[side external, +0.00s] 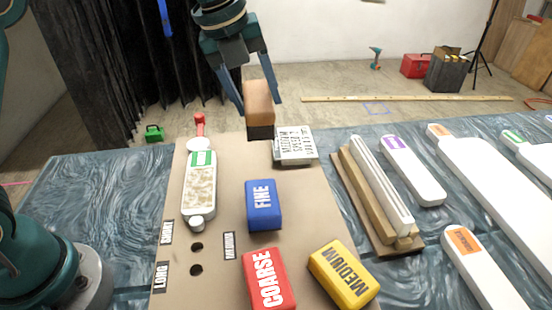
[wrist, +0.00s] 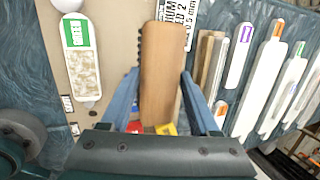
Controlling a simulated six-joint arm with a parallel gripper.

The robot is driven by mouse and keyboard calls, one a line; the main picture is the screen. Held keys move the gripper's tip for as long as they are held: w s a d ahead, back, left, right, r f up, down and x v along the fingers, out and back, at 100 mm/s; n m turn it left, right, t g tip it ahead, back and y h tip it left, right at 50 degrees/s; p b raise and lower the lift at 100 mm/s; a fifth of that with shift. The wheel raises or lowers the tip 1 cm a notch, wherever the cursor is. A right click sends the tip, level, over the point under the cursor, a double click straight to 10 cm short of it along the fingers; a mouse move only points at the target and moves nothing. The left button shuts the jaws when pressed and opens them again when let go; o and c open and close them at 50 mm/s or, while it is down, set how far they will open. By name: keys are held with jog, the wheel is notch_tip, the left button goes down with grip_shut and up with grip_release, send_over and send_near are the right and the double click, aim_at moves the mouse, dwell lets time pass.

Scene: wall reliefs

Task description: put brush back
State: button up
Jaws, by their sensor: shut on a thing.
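My gripper (side external: 252,98) is shut on a brush (side external: 259,98) with a brown wooden back and a dark underside. It holds the brush above the far part of the brown board (side external: 225,262). In the wrist view the brush (wrist: 162,75) lies between the two blue fingers (wrist: 160,95), its wooden back facing the camera. The board's surface below the brush is partly hidden by it.
Blue FINE (side external: 263,205), red COARSE (side external: 268,278) and yellow MEDIUM (side external: 343,274) blocks sit on the board. A green-labelled white tool (side external: 200,184) lies at left. A wooden rack (side external: 378,205) and white paddles (side external: 412,172) lie right on the blue cloth.

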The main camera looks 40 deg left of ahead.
jog(key=shift+w+a+f, duration=0.4)
jog(key=shift+a+f, duration=0.05)
jog(key=shift+f, duration=0.35)
jog(key=d+f, duration=0.2)
jog(key=d, duration=0.1)
jog(key=d+f, duration=0.2)
jog(key=d, duration=0.2)
jog(key=d+f, duration=0.2)
jog(key=d, duration=0.2)
jog(key=shift+w+d+f, duration=0.1)
jog(key=shift+w+f, duration=0.25)
jog(key=shift+w, duration=0.05)
jog(key=shift+f, duration=2.05)
jog(key=shift+f, duration=0.15)
jog(key=o, duration=1.4)
jog(key=shift+o, duration=0.2)
